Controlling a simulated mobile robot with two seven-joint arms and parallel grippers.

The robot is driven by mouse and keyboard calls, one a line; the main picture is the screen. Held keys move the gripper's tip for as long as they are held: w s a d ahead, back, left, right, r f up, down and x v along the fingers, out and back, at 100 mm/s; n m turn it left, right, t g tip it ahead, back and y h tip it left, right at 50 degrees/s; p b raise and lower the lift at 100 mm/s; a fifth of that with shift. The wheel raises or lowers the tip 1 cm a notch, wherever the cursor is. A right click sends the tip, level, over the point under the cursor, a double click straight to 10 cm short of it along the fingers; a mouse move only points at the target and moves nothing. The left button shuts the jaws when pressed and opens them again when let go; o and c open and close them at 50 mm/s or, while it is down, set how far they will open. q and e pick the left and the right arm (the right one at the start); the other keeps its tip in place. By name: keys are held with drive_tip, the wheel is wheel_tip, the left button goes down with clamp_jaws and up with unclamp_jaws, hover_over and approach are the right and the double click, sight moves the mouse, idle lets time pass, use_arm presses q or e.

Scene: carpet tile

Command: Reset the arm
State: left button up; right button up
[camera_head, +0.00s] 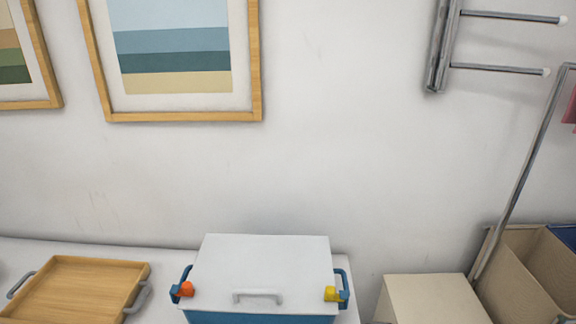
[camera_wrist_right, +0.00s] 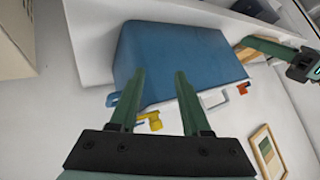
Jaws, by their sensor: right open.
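My right gripper (camera_wrist_right: 155,95) shows in the right wrist view with its two green fingers apart and nothing between them. Beyond the fingers is a blue box (camera_wrist_right: 185,60), seen tilted. What looks like my left gripper (camera_wrist_right: 262,48) shows at the upper right of that view, to the right of the box; its jaws are too unclear to read. Neither gripper shows in the head view. There the blue box (camera_head: 250,317) stands at the bottom middle under a white lid (camera_head: 262,262), with an orange latch (camera_head: 185,289) and a yellow latch (camera_head: 331,294).
A wooden tray (camera_head: 75,290) lies left of the box on the white surface (camera_head: 165,262). A beige box (camera_head: 435,298) and an open brown container (camera_head: 540,275) stand to the right. Framed pictures (camera_head: 185,115) and a metal rack (camera_head: 440,50) are on the wall behind.

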use_arm(q)
drive_tip(key=s+d+f+m+t+b, duration=0.2)
drive_tip(key=s+f+b, duration=0.3)
drive_tip(key=s+f, duration=0.9)
use_arm(e)
drive_tip(key=s+d+f+t+h, duration=0.1)
drive_tip(key=s+d+f+h, duration=0.1)
drive_tip(key=s+f, duration=0.65)
drive_tip(key=s+d+f+t+h, duration=0.15)
drive_tip(key=s+f, duration=0.35)
drive_tip(key=f, duration=0.7)
use_arm(q)
wheel_tip(320, 180, up, 10)
drive_tip(key=w+a+y+p, duration=0.1)
drive_tip(key=a+p, duration=0.1)
drive_tip(key=p, duration=1.3)
drive_tip(key=shift+a+n+t+y+p, duration=0.3)
drive_tip(key=shift+a+n+t+p, duration=0.05)
drive_tip(key=shift+a+n+t, duration=0.05)
use_arm(e)
drive_tip(key=d+r, duration=0.3)
drive_tip(key=r, duration=0.9)
drive_tip(key=shift+s+d+h, duration=0.15)
drive_tip(key=shift+s+h, duration=0.2)
drive_tip(key=shift+s, duration=0.1)
drive_tip(key=shift+f, duration=0.1)
